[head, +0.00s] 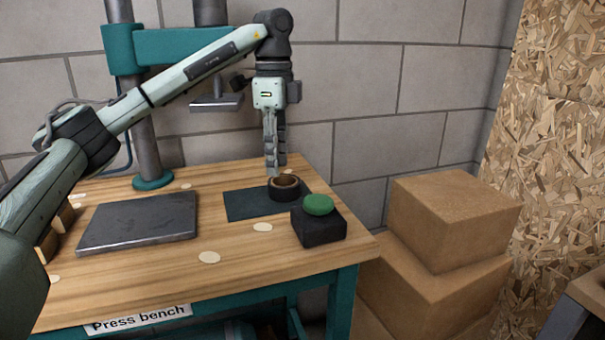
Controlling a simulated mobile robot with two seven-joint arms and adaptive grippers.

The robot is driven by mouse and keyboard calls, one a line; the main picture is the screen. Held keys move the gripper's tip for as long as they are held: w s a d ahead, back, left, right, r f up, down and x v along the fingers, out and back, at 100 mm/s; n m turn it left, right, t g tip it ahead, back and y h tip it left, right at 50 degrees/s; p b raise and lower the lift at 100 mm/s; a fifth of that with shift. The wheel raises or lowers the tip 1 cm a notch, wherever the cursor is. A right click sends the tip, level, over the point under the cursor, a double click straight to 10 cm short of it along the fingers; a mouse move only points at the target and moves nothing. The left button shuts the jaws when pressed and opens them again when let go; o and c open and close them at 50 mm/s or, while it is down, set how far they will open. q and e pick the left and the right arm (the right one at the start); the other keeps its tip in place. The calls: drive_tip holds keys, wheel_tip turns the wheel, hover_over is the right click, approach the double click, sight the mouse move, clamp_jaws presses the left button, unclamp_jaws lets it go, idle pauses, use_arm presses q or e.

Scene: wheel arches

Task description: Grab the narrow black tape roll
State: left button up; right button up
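The black tape roll (286,194) with a brown core lies flat on a dark mat (245,204) on the wooden press bench, close behind the green button box. My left gripper (275,170) points straight down at the roll's back left edge. Its fingertips are at or just above the rim. I cannot tell if they touch it. The fingers overlap in this view, so the gap between them is hard to judge. My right gripper is not in view.
A black box with a green button (319,205) stands in front of the roll. A dark metal plate (142,222) lies left on the bench (160,272). The teal press (175,45) stands behind. Cardboard boxes (452,215) are stacked to the right.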

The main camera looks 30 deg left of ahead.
sight(281, 188)
use_arm(q)
drive_tip(key=shift+w+f, duration=0.4)
drive_tip(key=shift+f, duration=0.1)
drive_tip(key=shift+s+f+b, duration=0.15)
drive_tip(key=shift+f+b, duration=0.35)
drive_tip(key=shift+f, duration=0.35)
drive_tip(key=f, duration=0.5)
drive_tip(key=shift+w+a, duration=0.15)
drive_tip(key=shift+w, duration=0.25)
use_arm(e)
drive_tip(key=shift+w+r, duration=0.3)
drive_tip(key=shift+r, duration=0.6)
use_arm(q)
drive_tip(key=shift+c, duration=0.3)
drive_tip(key=shift+r, duration=0.1)
clamp_jaws()
